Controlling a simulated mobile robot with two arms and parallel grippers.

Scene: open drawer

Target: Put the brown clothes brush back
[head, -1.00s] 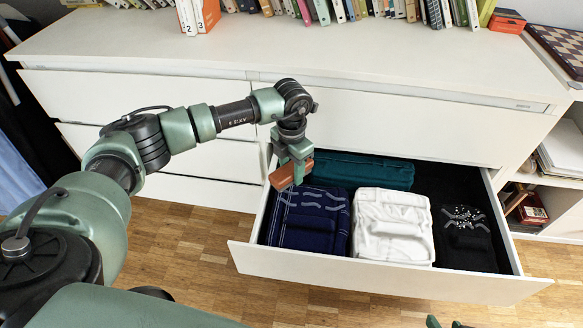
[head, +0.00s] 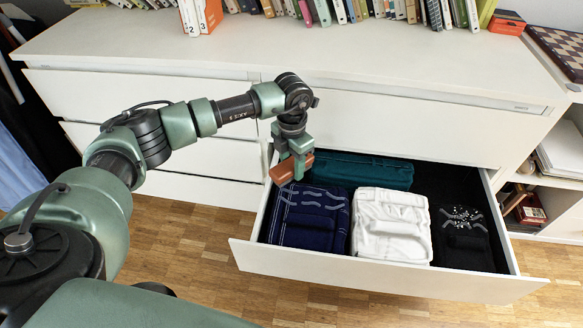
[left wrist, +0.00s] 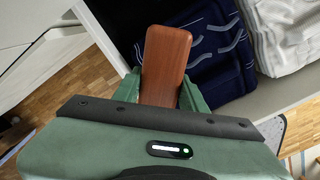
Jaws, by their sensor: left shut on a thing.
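The brown clothes brush (head: 293,168) is held in my left gripper (head: 295,160), which is shut on it. The gripper and brush are over the left side of the open drawer (head: 385,281), near the navy folded clothes (head: 310,222). In the left wrist view the brush (left wrist: 165,62) sticks out between the fingers, its smooth wooden back facing the camera. The navy clothes (left wrist: 220,45) lie beyond it to the right. Whether the brush touches the drawer or clothes is unclear. My right gripper is not in view.
The drawer also holds a teal folded item (head: 362,171) at the back, white clothes (head: 391,225) and black clothes (head: 466,238). A dark bare patch (head: 432,178) shows at the back right. The dresser top (head: 300,50) has books along its back.

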